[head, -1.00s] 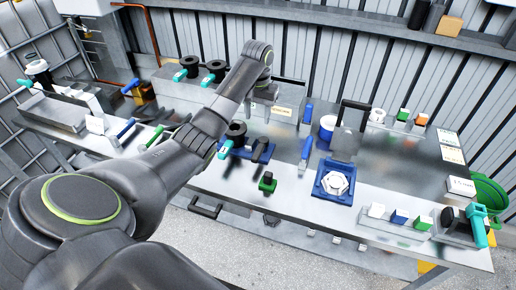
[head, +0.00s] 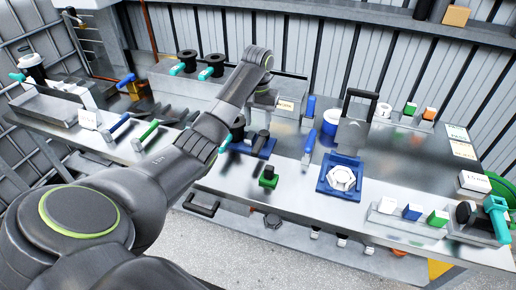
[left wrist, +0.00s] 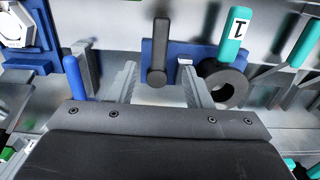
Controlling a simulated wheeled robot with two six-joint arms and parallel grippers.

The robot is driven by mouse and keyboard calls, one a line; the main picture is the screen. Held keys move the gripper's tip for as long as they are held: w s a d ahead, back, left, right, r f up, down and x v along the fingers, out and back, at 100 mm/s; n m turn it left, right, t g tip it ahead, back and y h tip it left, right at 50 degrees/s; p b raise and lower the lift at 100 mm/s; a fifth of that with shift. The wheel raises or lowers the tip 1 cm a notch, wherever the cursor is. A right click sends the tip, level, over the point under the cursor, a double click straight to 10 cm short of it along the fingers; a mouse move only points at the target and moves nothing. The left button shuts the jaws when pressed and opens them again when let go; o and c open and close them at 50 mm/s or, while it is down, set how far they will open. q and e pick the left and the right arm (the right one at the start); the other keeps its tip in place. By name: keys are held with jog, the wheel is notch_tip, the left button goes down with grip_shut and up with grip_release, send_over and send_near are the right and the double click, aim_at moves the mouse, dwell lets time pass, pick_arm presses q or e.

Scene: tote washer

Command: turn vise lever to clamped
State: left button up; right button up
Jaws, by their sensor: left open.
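A blue block with a dark upright lever (head: 261,141) stands at the middle of the bench. In the left wrist view this dark lever (left wrist: 160,52) stands in front of its blue block (left wrist: 188,50), lined up between my finger pads and not gripped. Another blue fixture (head: 340,178) holds a white hexagonal part, with a blue-handled lever (head: 310,142) to its left. That blue handle (left wrist: 75,77) is left of my fingers in the wrist view. No label shows which is the vise. My left gripper (left wrist: 160,82) is open and empty; my arm largely hides it in the head view. My right gripper is out of view.
Bare bench shows at the front middle.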

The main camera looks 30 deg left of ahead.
aim_at(258, 145)
pick_arm(q)
notch_tip(258, 145, down, 9)
jog(key=shift+f+p, duration=0.1)
jog(key=shift+p, duration=0.5)
jog(key=shift+c, duration=0.3)
grip_shut()
